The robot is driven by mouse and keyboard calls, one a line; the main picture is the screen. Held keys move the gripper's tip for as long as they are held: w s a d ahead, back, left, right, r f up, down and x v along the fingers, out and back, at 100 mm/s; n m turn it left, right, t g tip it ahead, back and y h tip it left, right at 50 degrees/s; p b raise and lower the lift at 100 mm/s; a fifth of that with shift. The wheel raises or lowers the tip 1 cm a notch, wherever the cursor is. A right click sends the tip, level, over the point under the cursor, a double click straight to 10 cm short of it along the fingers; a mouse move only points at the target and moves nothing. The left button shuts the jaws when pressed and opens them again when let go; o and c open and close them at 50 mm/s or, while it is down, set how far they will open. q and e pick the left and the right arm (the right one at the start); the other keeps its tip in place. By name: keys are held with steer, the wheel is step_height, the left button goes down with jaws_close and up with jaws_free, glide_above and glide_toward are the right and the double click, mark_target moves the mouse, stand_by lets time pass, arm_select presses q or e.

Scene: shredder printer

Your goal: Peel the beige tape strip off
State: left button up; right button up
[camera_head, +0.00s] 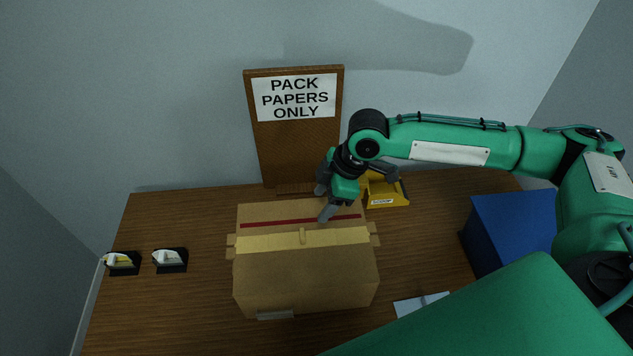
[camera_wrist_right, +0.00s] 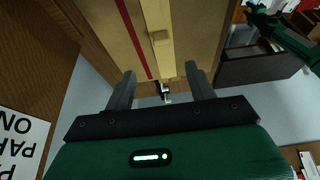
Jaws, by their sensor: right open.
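A brown cardboard box (camera_head: 305,285) stands on the table. My right gripper (camera_head: 323,203) is open above the back part of the box top, behind the strip.
A red stripe (camera_head: 275,222) lies on the box top behind the tape. A yellow object (camera_head: 385,192) is behind right, a blue box (camera_head: 508,225) at the right. Two black holders (camera_head: 170,266) stand left. A signed board (camera_head: 294,150) rises behind. The left tabletop is mostly clear.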

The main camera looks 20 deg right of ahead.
steer(key=p, duration=0.2)
glide_toward(303, 233)
steer(key=x, duration=0.3)
steer(key=p+x, duration=0.1)
steer(key=x, duration=0.5)
steer(key=shift+a+f, duration=0.1)
steer(key=shift+a, duration=0.05)
steer(key=shift+w+a+f, duration=0.1)
steer(key=shift+w+f, duration=0.05)
steer(key=shift+f, duration=0.25)
jaws_close()
arm_select(q)
steer(key=s+r, duration=0.2)
steer(key=r, duration=0.1)
steer(key=shift+s+r, duration=0.2)
